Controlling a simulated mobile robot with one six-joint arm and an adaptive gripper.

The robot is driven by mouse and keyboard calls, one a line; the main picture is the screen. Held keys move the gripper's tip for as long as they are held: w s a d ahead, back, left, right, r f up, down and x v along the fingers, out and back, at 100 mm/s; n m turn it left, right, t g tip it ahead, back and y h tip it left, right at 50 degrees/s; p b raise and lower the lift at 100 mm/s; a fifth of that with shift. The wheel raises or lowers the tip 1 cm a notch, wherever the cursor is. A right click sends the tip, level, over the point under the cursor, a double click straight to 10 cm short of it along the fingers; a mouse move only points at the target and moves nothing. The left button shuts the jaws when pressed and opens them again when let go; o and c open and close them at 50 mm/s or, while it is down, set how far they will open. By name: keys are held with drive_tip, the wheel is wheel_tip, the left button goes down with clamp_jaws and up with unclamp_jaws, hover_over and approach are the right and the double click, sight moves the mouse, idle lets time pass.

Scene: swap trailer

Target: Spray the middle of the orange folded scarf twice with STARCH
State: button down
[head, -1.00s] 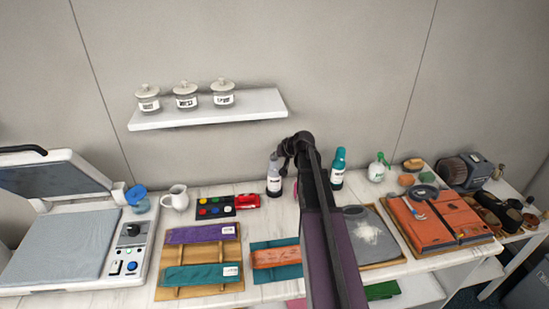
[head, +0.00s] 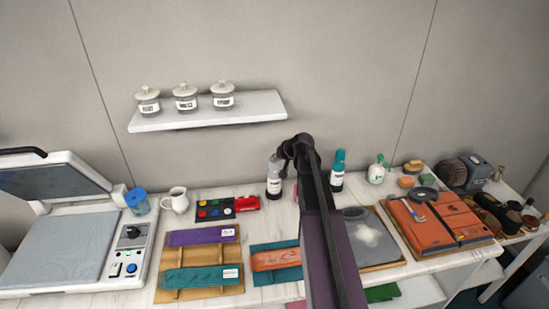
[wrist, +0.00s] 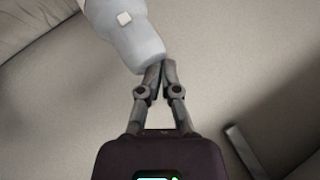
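A grey bottle (head: 274,180) with a white label stands upright at the back of the table; its label is too blurred to read. A teal-topped bottle (head: 338,172) stands to the right of my arm, its label also unreadable. The orange folded scarf (head: 276,258) lies on a teal cloth in front, left of my arm. In the wrist view my gripper (wrist: 163,69) has its fingertips together with nothing visible between them. A pale grey bottle part (wrist: 128,35) lies right at the left fingertip; I cannot tell whether they touch.
Purple (head: 200,236) and teal (head: 202,275) folded cloths lie on a wooden board. A heat press (head: 62,262) stands far left. A paint box (head: 215,208), a white jug (head: 176,200) and a green-topped spray bottle (head: 377,170) stand near the back. A shelf (head: 250,107) holds jars above.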

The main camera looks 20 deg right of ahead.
drive_tip(key=shift+f+b, duration=0.55)
drive_tip(key=shift+f, duration=0.05)
drive_tip(key=shift+r, duration=0.2)
idle(0.5)
drive_tip(key=shift+w+r+p, duration=0.1)
drive_tip(key=shift+r+p, duration=0.1)
drive_tip(key=shift+p, duration=0.2)
drive_tip(key=r+p, duration=0.2)
drive_tip(key=p, duration=0.1)
drive_tip(key=shift+w+r, duration=0.2)
drive_tip(key=shift+r, duration=0.1)
drive_tip(key=shift+r+p, duration=1.55)
drive_tip(key=shift+r, duration=0.1)
drive_tip(key=shift+r, duration=0.1)
idle(0.9)
drive_tip(key=shift+s+r+p, duration=0.15)
drive_tip(key=shift+r+p, duration=0.6)
drive_tip(key=shift+p, duration=0.05)
drive_tip(key=shift+s+r+p, duration=0.1)
drive_tip(key=shift+r+p, duration=0.65)
drive_tip(key=shift+p, duration=0.05)
